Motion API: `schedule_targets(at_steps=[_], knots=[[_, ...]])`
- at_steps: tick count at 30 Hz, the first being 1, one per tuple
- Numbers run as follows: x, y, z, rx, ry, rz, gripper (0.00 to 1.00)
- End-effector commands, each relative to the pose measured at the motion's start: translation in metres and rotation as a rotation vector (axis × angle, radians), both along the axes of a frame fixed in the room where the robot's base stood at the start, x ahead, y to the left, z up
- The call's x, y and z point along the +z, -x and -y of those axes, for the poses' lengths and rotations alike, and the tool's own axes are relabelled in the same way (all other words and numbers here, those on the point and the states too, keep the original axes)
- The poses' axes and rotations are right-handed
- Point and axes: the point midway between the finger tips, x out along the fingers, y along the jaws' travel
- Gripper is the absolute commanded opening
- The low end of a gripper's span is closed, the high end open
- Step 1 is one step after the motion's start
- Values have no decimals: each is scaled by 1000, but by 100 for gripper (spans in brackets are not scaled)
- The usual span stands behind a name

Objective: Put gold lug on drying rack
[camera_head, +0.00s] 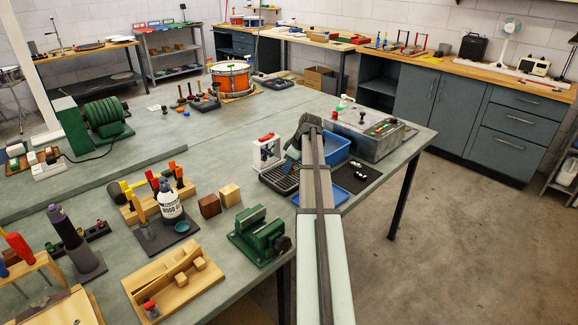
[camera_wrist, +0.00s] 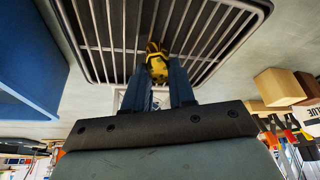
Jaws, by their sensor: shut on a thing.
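The gold lug (camera_wrist: 157,63) is held between the two fingers of my gripper (camera_wrist: 158,82) in the wrist view. The drying rack (camera_wrist: 208,38) is a dark tray with thin parallel bars, and it fills the upper middle of the wrist view. The lug appears over the bars; I cannot tell whether it touches them. In the head view the rack (camera_head: 280,180) lies on the bench, left of the blue bin. My gripper (camera_head: 290,165) is at the rack there, partly hidden by my own arm, and the lug cannot be made out.
A blue bin (camera_head: 334,150) stands right of the rack, with a blue tray (camera_head: 340,195) in front. A white stand (camera_head: 267,152) is behind the rack. A green vise (camera_head: 262,237) and wooden blocks (camera_head: 229,195) are at the front left. A grey machine (camera_head: 368,135) is behind right.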

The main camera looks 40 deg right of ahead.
Motion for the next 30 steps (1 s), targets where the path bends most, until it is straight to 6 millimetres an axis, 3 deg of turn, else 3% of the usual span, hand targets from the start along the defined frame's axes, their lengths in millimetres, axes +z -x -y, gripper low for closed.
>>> schedule_targets(at_steps=[9,19,23,30], knots=[[0,0,0,0,0,0,50],[5,1,0,0,1,0,50],[19,6,3,-1,1,2,50],[60,22,10,-1,1,2,50]])
